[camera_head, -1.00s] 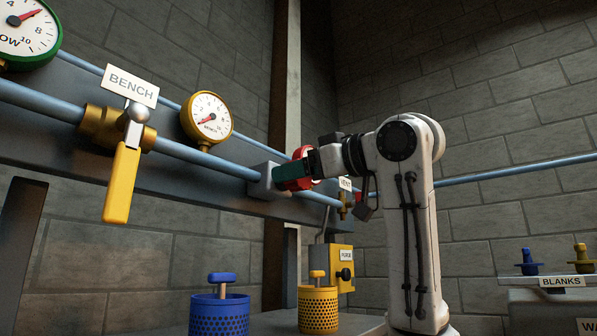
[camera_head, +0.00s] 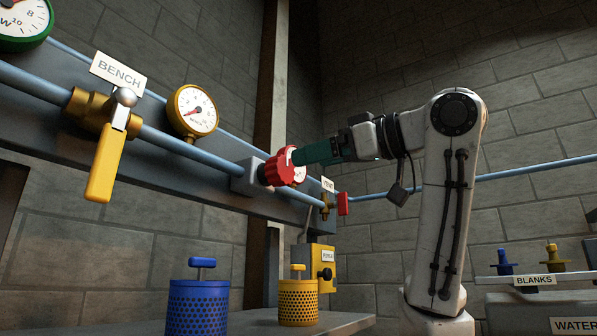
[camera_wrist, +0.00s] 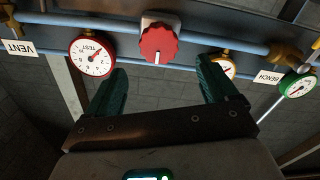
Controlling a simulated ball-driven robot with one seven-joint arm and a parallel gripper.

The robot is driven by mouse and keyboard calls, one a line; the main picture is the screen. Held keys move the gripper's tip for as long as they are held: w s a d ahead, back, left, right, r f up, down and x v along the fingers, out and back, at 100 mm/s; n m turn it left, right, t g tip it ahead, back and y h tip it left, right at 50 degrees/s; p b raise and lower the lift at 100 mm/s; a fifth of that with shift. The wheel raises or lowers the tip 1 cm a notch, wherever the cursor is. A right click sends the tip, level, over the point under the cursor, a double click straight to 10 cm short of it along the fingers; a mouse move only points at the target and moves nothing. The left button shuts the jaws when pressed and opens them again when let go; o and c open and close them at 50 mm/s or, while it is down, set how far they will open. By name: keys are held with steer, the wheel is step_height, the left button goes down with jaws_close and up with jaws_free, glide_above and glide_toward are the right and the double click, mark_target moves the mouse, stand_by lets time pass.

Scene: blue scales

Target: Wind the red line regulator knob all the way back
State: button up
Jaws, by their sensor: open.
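The red regulator knob (camera_head: 274,170) has a scalloped rim and sits on a grey block on the blue pipe. In the wrist view, the red knob (camera_wrist: 159,44) shows whole, its white mark pointing toward the picture's bottom. My gripper (camera_head: 300,156) has teal fingers pointing at the knob from the right. In the wrist view, my gripper (camera_wrist: 163,70) is open and empty, its fingers wide apart. The knob lies beyond the fingertips, apart from them. A red-rimmed gauge marked TEST (camera_wrist: 92,57) is beside the knob; its needle's exact reading is too small to tell.
A yellow gauge (camera_head: 192,111) and a yellow-handled BENCH valve (camera_head: 105,160) are left of the knob. A red-handled valve (camera_head: 343,204) by the VENT label is to the right. Blue (camera_head: 199,305) and yellow (camera_head: 298,302) perforated canisters stand below. Open air surrounds my gripper.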

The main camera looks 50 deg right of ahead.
steer(key=shift+s, duration=1.15)
steer(key=shift+d, duration=0.1)
